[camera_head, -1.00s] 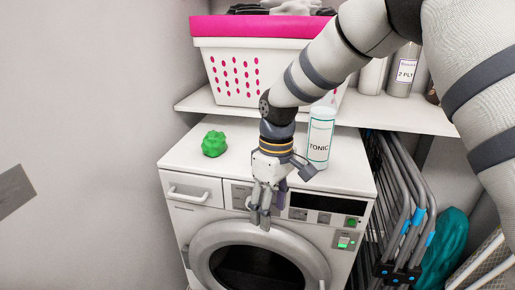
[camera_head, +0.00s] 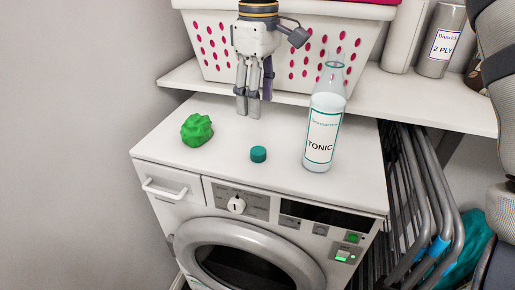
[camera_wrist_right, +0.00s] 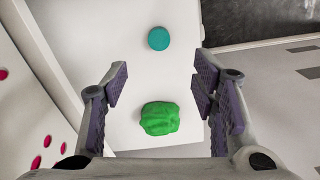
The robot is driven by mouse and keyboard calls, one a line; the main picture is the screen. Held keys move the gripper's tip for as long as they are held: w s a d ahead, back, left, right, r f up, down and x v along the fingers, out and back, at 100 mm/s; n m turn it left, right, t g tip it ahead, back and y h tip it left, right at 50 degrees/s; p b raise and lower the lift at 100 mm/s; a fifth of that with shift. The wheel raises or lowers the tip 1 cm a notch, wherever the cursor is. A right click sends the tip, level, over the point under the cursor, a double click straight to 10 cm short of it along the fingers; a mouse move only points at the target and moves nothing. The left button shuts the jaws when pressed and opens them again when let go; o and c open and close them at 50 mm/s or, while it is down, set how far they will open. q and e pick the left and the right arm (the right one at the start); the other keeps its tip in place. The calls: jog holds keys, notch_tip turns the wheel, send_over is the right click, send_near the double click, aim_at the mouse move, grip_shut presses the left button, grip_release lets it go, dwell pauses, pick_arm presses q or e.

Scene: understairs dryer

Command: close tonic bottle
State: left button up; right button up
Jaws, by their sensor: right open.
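The tonic bottle (camera_head: 323,122) stands upright on top of the white dryer, with a pale body, a label reading TONIC and a clear neck whose top is uncapped. A small teal cap (camera_head: 258,154) lies on the dryer top to the left of the bottle. The cap also shows in the right wrist view (camera_wrist_right: 158,38), beyond the fingertips. My right gripper (camera_head: 253,106) is open and empty, pointing down above the dryer top, behind the cap and left of the bottle. My left gripper is not in view.
A green lumpy object (camera_head: 197,130) sits on the dryer's left part; it shows between my fingers in the right wrist view (camera_wrist_right: 160,118). A white and pink basket (camera_head: 210,45) and a 2 PLY container (camera_head: 440,42) stand on the shelf (camera_head: 440,102) behind. Folded racks (camera_head: 425,185) stand right.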

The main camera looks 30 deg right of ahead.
jog(key=shift+s+a, duration=0.1)
send_over(258, 150)
notch_tip(258, 150, down, 7)
jog(key=shift+s+a+r, duration=0.1)
jog(key=shift+s, duration=0.05)
notch_tip(258, 150, down, 5)
jog(key=shift+f, duration=0.15)
dwell(0.4)
jog(key=shift+c, duration=0.3)
jog(key=c, duration=0.7)
